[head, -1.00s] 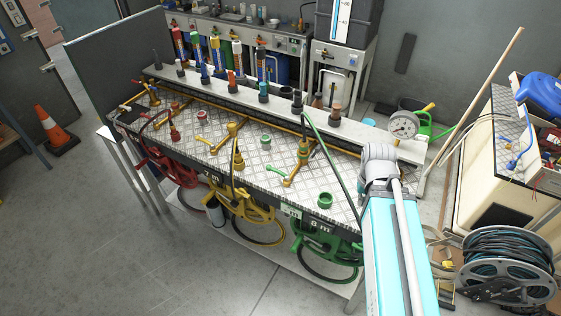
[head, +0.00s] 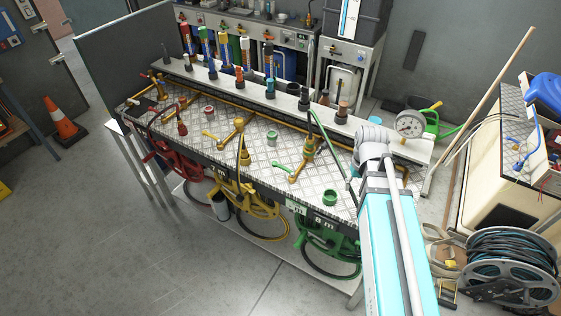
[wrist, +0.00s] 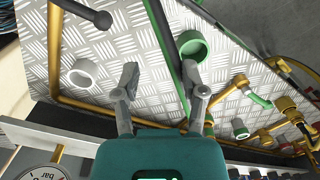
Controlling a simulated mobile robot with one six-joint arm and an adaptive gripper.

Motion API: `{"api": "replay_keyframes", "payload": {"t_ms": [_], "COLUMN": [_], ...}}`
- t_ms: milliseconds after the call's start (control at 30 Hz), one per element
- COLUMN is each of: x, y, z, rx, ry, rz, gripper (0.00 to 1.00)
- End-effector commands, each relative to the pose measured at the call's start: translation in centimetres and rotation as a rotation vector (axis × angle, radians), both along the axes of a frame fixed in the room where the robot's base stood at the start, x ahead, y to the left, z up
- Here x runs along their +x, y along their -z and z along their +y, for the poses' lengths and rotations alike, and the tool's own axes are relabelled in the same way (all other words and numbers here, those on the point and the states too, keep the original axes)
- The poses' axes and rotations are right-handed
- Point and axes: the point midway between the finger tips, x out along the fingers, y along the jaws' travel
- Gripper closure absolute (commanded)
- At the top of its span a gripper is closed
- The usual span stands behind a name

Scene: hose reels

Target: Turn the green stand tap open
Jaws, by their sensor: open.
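The green stand tap (head: 308,150) is a brass upright with a green band on the patterned metal bench, in the right half of the row. A brass outlet arm runs from its foot, and a green lever (head: 283,168) lies near it. In the wrist view the brass tap (wrist: 287,104) and the green lever (wrist: 260,100) are at the right, apart from my gripper. My gripper (wrist: 160,82) is open and empty above the bench, with a dark green hose (wrist: 168,45) crossing behind its fingers. My gripper is not visible in the head view.
A green cup (head: 330,198) stands on the bench and shows near the right fingertip in the wrist view (wrist: 194,47). A pale cup (wrist: 83,73) is left of the gripper. A pressure gauge (head: 409,124) stands at the right end. Yellow (head: 240,140) and red (head: 181,125) taps stand further left.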

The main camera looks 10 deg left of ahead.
Motion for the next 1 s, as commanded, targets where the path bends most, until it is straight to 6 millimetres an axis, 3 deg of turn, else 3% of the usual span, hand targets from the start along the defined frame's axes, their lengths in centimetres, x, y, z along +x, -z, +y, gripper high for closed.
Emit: {"api": "replay_keyframes", "payload": {"t_ms": [33, 167, 300, 500, 600, 767, 1000], "x": [2.2, 5.9, 9.7, 13.5, 14.4, 15.0, 14.9], "y": [-0.9, -2.2, -3.6, -5.3, -5.9, -6.2, -6.2], "z": [1.5, 5.9, 11.4, 19.2, 22.0, 24.3, 24.5], "rx": [0.007, 0.033, 0.066, 0.115, 0.132, 0.149, 0.152], "ry": [-0.065, -0.262, -0.493, -0.789, -0.893, -0.981, -0.995], "rz": [0.008, 0.029, 0.053, 0.08, 0.09, 0.097, 0.098], "gripper": [0.45, 0.45, 0.45, 0.45, 0.45, 0.45, 0.45]}}
